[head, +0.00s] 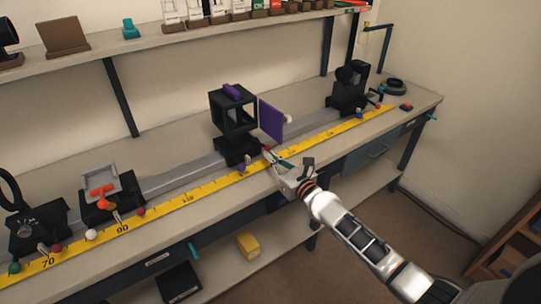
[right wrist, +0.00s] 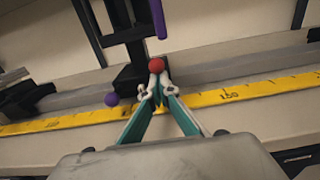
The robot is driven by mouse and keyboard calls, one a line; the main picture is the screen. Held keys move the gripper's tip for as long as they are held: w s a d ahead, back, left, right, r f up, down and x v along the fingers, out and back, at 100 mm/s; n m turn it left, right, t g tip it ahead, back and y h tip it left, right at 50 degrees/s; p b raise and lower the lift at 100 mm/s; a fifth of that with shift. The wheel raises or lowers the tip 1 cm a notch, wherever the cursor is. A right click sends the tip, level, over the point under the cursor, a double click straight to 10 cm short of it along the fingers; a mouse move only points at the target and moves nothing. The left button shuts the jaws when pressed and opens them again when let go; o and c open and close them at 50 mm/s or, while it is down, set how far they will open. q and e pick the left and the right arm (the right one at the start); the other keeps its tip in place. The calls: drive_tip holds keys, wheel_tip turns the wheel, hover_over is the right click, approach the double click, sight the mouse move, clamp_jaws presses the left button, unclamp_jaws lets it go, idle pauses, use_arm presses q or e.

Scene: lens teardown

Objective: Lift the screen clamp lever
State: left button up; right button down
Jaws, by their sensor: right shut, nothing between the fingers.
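The middle black carriage (head: 237,150) stands on the rail, with an open black cube frame (head: 233,116) and a purple panel (head: 271,119). At its front base are a red-tipped lever (head: 267,149) and a purple knob (head: 241,168). In the right wrist view the red ball (right wrist: 157,62) is just beyond my right gripper's fingertips (right wrist: 157,84), and the purple knob (right wrist: 111,99) is to their left. My right gripper (head: 273,158) is shut and empty; whether it touches the red ball I cannot tell. Which carriage is the screen's is unclear. My left gripper is not in view.
A grey rail (head: 180,178) runs along the bench behind a yellow scale (head: 190,199). Other carriages stand left (head: 37,232), (head: 110,203) and a black one right (head: 348,92). A shelf (head: 170,35) hangs above. The bench's front strip is mostly clear.

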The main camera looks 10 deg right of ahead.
drive_tip(key=shift+w+r+p, duration=0.1)
drive_tip(key=shift+r+p, duration=0.35)
drive_tip(key=shift+r, duration=0.2)
drive_tip(key=shift+f, duration=0.15)
drive_tip(key=shift+s+d+f, duration=0.15)
drive_tip(key=shift+s+d, duration=0.05)
drive_tip(key=shift+s, duration=0.35)
drive_tip(key=shift+f+v, duration=0.15)
drive_tip(key=shift+v, duration=1.35)
drive_tip(key=shift+f+v, duration=0.2)
drive_tip(key=shift+v, duration=1.3)
drive_tip(key=s+a+f+n+g, duration=0.2)
drive_tip(key=s+f+n, duration=0.4)
drive_tip(key=s+n, duration=0.3)
drive_tip(key=s+a+f+n+g, duration=0.1)
drive_tip(key=s+a+f+n, duration=0.2)
drive_tip(key=s+f+n, duration=0.6)
drive_tip(key=s+d+f+n+g+h, duration=0.1)
drive_tip(key=s+d+f+n, duration=0.1)
drive_tip(key=s+n, duration=0.4)
drive_tip(key=s+d+f+n+g+h, duration=0.2)
drive_tip(key=s+n, duration=0.4)
drive_tip(key=n, duration=0.6)
drive_tip(key=shift+s+d, duration=0.4)
drive_tip(key=shift+d, duration=0.1)
